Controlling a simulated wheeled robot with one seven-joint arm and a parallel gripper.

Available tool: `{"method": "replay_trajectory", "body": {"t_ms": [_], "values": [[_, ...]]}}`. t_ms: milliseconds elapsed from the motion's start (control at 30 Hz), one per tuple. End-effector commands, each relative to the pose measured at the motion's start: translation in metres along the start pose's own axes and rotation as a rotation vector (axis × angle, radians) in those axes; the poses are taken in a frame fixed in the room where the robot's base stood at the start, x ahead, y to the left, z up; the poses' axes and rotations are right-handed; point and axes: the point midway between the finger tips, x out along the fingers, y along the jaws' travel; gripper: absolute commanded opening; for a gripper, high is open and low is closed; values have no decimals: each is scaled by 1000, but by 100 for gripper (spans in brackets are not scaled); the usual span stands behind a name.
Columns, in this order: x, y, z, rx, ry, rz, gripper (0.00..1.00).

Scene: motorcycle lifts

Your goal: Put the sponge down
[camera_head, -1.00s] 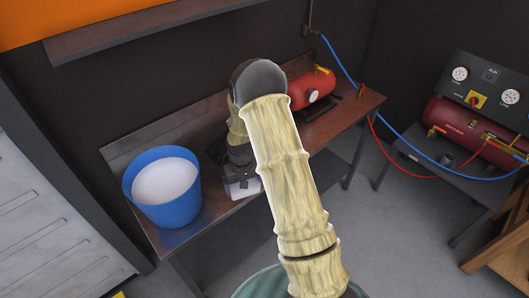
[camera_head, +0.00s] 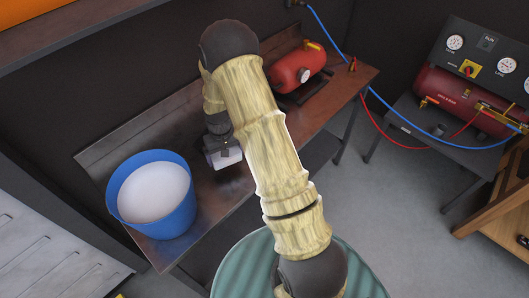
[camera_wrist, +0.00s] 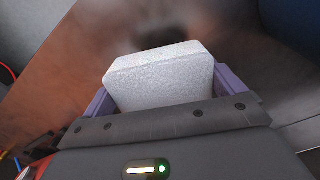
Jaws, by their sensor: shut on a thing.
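The sponge (camera_wrist: 160,75) is a pale grey-white block. In the wrist view it sits between the two purple fingers of my gripper (camera_wrist: 158,92), which is shut on it. In the head view the sponge (camera_head: 228,158) shows as a small white block under my gripper (camera_head: 224,162), over the brown bench top (camera_head: 135,138), to the right of the blue bucket. I cannot tell whether the sponge touches the bench. My arm hides part of the bench behind it.
A blue bucket (camera_head: 180,222) with white contents stands at the bench's left front. A red tank (camera_head: 290,68) stands at the bench's right end. A red compressor (camera_head: 450,95) with gauges, red and blue hoses is on a separate stand. Bench surface near the sponge is clear.

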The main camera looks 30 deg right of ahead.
Motion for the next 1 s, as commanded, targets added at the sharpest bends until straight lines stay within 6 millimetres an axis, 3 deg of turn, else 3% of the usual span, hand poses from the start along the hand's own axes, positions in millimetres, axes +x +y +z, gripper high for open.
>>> {"method": "replay_trajectory", "body": {"t_ms": [167, 267, 600, 700, 1000], "values": [[0, 5, -2, -8, 2, -1, 76], [0, 20, -5, -36, 4, -2, 76], [-25, 126, -6, -267, 7, -1, 76], [-34, 146, 0, -319, 3, 0, 76], [-43, 156, 3, -348, -1, 1, 76]]}}
